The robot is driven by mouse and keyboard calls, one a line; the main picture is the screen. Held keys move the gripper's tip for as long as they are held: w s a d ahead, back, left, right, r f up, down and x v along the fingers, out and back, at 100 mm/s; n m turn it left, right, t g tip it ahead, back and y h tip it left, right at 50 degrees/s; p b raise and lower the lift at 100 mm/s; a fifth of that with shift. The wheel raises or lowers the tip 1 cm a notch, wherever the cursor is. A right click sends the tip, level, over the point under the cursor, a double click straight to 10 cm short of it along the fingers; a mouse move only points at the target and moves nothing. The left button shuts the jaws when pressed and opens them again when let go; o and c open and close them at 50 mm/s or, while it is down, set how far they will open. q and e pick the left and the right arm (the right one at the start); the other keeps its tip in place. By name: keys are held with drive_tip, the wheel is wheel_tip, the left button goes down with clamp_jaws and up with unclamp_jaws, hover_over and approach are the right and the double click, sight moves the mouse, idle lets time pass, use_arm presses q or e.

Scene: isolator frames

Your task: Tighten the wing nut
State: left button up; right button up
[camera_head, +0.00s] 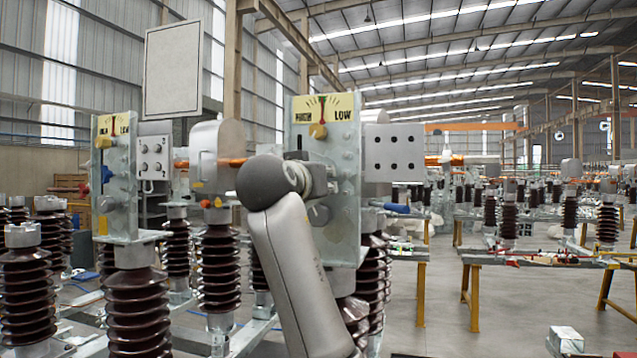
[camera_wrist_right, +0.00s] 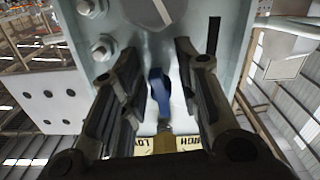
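The blue wing nut (camera_wrist_right: 160,88) sits on a pale metal plate (camera_wrist_right: 150,50) in the right wrist view, its wing lengthwise between my fingers. My right gripper (camera_wrist_right: 157,62) is open, with one dark finger on each side of the nut and a gap visible on both sides. In the head view my right gripper (camera_head: 322,178) is partly hidden by my own arm, in front of the middle isolator frame (camera_head: 345,200) with its yellow HIGH/LOW label (camera_head: 325,110). This nut is hidden there. Another blue nut (camera_head: 106,174) shows on the left frame. My left gripper is not in view.
Large hex bolts (camera_wrist_right: 103,47) stand out from the plate beside my fingers. A grey box with holes (camera_head: 393,152) is right of the frame. Brown ribbed insulators (camera_head: 137,310) stand at left. A work table (camera_head: 480,258) is at right; floor between is clear.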

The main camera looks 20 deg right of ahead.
drive_tip(key=v, duration=1.2)
idle(1.0)
